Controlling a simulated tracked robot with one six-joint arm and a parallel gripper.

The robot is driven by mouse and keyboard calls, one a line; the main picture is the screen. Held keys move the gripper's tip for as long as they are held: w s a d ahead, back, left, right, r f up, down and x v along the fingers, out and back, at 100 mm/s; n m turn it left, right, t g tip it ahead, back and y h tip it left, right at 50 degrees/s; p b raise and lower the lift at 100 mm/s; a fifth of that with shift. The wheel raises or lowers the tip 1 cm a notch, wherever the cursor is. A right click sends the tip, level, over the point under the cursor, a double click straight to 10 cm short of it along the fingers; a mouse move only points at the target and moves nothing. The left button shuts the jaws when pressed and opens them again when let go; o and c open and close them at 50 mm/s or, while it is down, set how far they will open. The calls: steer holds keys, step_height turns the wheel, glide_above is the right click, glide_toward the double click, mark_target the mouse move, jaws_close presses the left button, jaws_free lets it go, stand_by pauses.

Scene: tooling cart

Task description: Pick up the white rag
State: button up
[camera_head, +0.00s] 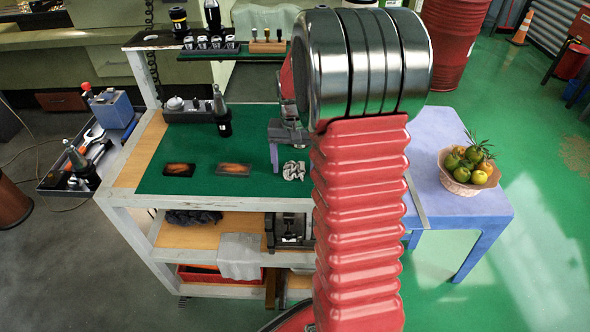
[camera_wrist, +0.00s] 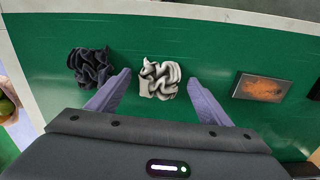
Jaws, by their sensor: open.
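The white rag (camera_wrist: 160,80) lies crumpled on the green mat of the cart top. In the wrist view it sits between the two purple fingertips of my gripper (camera_wrist: 158,84), with bare mat showing on both sides. I cannot tell the height of the fingertips above it. In the head view the white rag (camera_head: 294,171) lies near the mat's front edge, just left of my red arm. One purple finger of my gripper (camera_head: 275,157) shows beside it; the other is hidden. My gripper is open and empty.
A dark crumpled rag (camera_wrist: 91,67) lies left of the white one in the wrist view. A dark plate with an orange patch (camera_wrist: 262,87) lies to the right. The head view shows a tool holder (camera_head: 221,110) on the mat and a fruit basket (camera_head: 467,177) on a purple table (camera_head: 440,204).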

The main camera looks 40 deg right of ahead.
mark_target(294, 166)
stand_by(0.4)
steer(key=c, duration=1.1)
steer(key=shift+r, duration=0.1)
steer(key=shift+c, duration=0.2)
step_height(294, 166, up, 10)
stand_by(0.3)
steer(key=o, duration=0.5)
steer(key=c, duration=0.4)
